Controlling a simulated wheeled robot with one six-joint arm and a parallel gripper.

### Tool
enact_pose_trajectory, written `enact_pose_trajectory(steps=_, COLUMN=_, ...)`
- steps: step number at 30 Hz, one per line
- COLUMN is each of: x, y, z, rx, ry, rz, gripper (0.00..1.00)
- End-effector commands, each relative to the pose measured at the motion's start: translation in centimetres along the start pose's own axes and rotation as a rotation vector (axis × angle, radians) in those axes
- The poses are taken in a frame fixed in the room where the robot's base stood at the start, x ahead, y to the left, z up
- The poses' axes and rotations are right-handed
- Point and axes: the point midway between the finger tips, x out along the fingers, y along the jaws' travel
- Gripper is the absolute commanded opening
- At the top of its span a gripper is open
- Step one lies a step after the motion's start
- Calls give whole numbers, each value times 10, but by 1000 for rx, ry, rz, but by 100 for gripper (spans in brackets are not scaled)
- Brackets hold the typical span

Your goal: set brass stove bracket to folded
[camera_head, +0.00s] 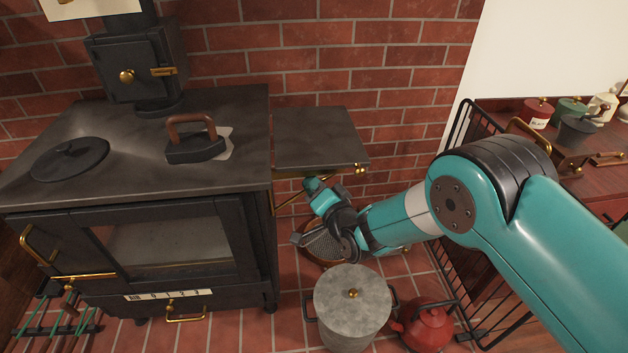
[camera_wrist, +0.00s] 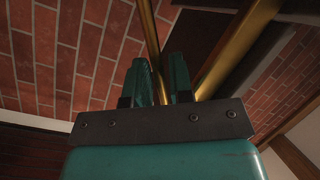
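The brass stove bracket (camera_head: 342,176) is a thin brass bar under the dark side shelf (camera_head: 318,138) at the right of the stove. The shelf lies level. My gripper (camera_head: 312,184) is just below the shelf's front edge, at the bracket. In the wrist view one brass bar (camera_wrist: 150,35) runs down between my two fingers (camera_wrist: 157,75), and a second, thicker-looking brass bar (camera_wrist: 235,48) slants past on the right. The fingers stand a narrow gap apart; whether they press on the bar is unclear. My gripper hides part of the bracket in the head view.
The black stove (camera_head: 150,240) stands left, with an iron (camera_head: 195,145) on top. A lidded grey pot (camera_head: 352,305) and a red kettle (camera_head: 428,325) stand on the floor below my arm. A black wire rack (camera_head: 462,200) and a wooden cabinet (camera_head: 490,135) stand right.

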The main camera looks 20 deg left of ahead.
Motion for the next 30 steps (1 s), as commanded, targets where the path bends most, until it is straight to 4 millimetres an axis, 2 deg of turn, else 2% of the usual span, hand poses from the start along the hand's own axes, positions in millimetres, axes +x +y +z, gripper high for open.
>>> enact_pose_trajectory(steps=10, x=4, y=0, z=0, rx=0, ry=0, rz=2, gripper=21)
enact_pose_trajectory(steps=11, x=4, y=0, z=0, rx=0, ry=0, rz=2, gripper=19)
enact_pose_trajectory(steps=13, x=4, y=0, z=0, rx=0, ry=0, rz=2, gripper=3)
enact_pose_trajectory(steps=14, x=4, y=0, z=0, rx=0, ry=0, rz=2, gripper=0)
enact_pose_trajectory(steps=23, x=5, y=1, z=2, rx=1, ry=-4, rz=-3, gripper=0)
enact_pose_trajectory(steps=30, x=15, y=-2, z=13, rx=1, ry=-54, rz=-44, gripper=0)
